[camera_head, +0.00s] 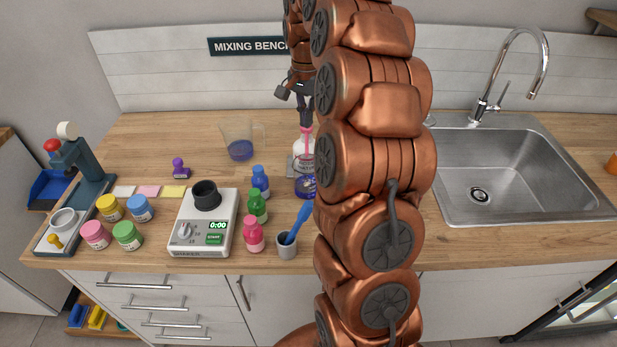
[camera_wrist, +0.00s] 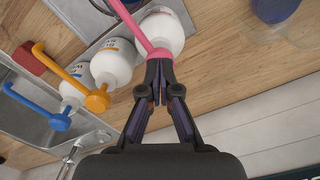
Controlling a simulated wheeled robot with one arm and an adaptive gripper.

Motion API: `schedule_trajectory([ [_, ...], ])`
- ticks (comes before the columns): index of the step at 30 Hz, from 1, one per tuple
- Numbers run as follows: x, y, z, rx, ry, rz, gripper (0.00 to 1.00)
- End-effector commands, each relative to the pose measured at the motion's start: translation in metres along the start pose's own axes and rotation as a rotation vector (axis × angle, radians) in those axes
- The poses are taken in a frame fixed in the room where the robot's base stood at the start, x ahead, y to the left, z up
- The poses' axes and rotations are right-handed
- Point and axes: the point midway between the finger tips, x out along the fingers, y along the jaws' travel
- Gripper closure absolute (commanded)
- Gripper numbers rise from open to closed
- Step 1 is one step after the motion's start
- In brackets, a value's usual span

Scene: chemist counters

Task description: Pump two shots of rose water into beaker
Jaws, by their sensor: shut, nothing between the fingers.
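The white bottle with a pink pump (camera_head: 303,150) stands on the counter behind my arm, partly hidden by it. Its label is not readable. In the wrist view its white body (camera_wrist: 166,30) and pink pump and spout (camera_wrist: 140,28) show clearly. My gripper (camera_head: 306,121) is shut and empty, upright directly over the pink pump. In the wrist view its fingertips (camera_wrist: 160,64) are at the pink pump top; whether they press on it I cannot tell. A glass beaker (camera_head: 238,140) with dark blue in its bottom stands left of the bottle; it also shows in the wrist view (camera_wrist: 273,30).
Bottles with a yellow pump (camera_wrist: 98,98) and a blue pump (camera_wrist: 60,122) stand beside the pink one, towards the sink (camera_head: 520,170). A blue-filled vessel (camera_head: 305,187) is in front of the pink-pump bottle. Small coloured bottles (camera_head: 257,205) and a mixer (camera_head: 202,235) stand front left.

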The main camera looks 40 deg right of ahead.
Motion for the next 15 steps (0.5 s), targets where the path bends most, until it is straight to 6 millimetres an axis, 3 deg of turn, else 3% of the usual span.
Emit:
schedule_trajectory([
  [15,-0.025,0.000,0.000,0.000,-0.001,0.000,1.00],
])
